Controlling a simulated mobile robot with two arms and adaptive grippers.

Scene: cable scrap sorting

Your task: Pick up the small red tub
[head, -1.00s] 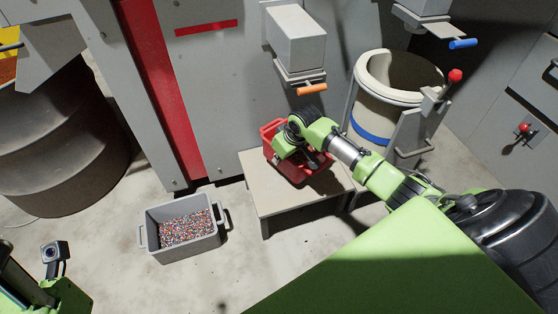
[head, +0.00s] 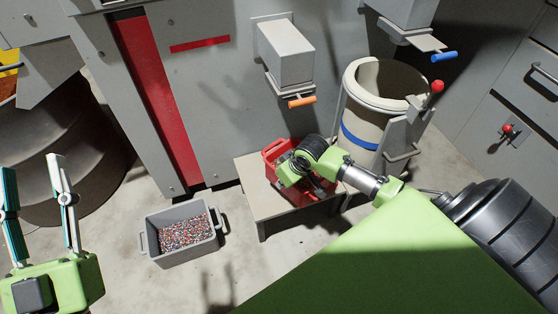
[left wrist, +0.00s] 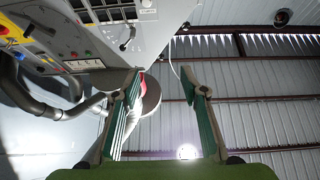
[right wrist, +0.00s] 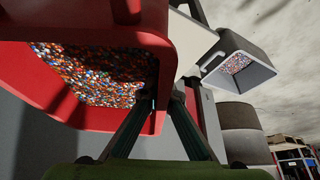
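The small red tub (head: 274,158) is on the low table (head: 262,205), partly hidden by my right arm. In the right wrist view the tub (right wrist: 90,33) is close and holds multicoloured granules. My right gripper (right wrist: 162,98) is at the tub's rim, its fingers close together with the red wall between them. In the head view my right gripper (head: 312,190) is largely hidden by its own wrist. I cannot tell whether the tub is clear of the table. My left gripper (head: 32,170) is open and empty at the far left, fingers pointing up.
A grey crate (head: 150,243) of coloured granules stands on the floor left of the table. A beige drum (head: 362,115) with a blue band stands behind right. A grey machine with an orange handle (head: 301,101) rises behind. A dark barrel (head: 70,160) stands left.

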